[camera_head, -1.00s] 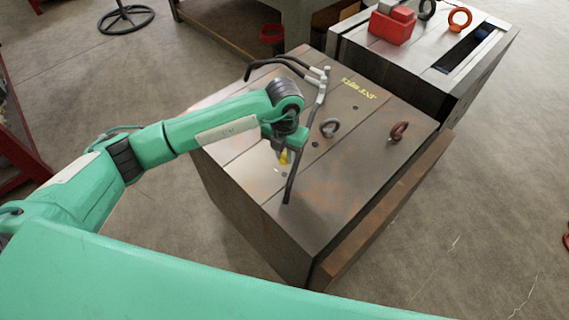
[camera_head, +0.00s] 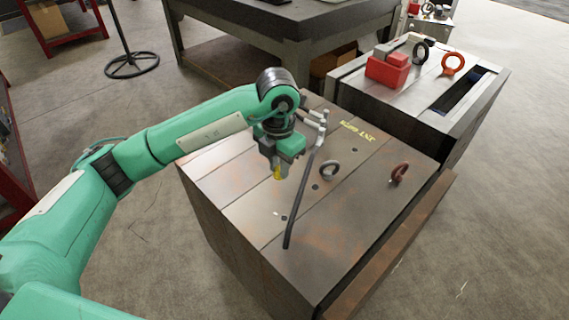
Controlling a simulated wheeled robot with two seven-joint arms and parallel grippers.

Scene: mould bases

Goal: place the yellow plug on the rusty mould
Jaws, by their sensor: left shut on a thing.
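I cannot tell whether the plug touches the top face. My right gripper is not in view.
A dark bent hose (camera_head: 300,190) lies across the mould's top, right beside my gripper. A second mould (camera_head: 430,85) carrying a red block (camera_head: 388,70) stands behind right. A workbench (camera_head: 270,30) is at the back.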

